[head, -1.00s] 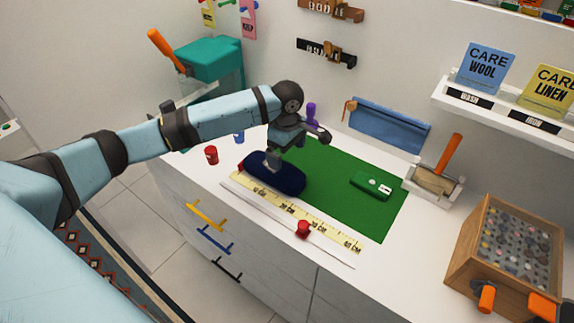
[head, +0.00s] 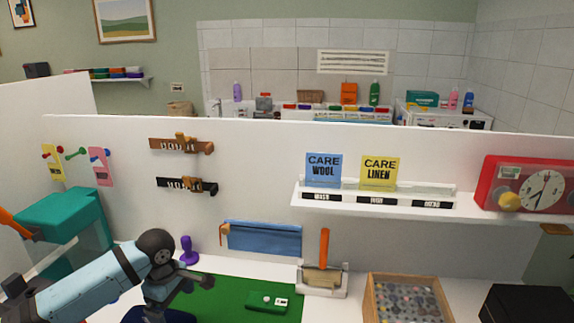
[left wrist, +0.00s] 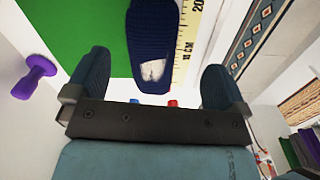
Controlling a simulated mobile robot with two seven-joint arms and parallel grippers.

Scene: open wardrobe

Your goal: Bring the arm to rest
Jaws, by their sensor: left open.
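My left arm comes in from the lower left in the head view, and my left gripper hangs over the counter beside the green mat (head: 222,303). In the left wrist view my left gripper (left wrist: 155,82) has its two dark fingers wide apart with nothing between them. A dark blue, rounded, elongated object (left wrist: 152,28) lies below, beyond the fingertips, with a pale patch at its near end. In the head view it is mostly cut off at the bottom edge. My right gripper is not in view.
A purple knobbed object (head: 188,250) stands behind my gripper. A teal box (head: 68,222) is at left. A green case (head: 267,302), an orange-handled tool (head: 324,250) and a wooden box (head: 405,297) stand to the right, below a white shelf (head: 380,209).

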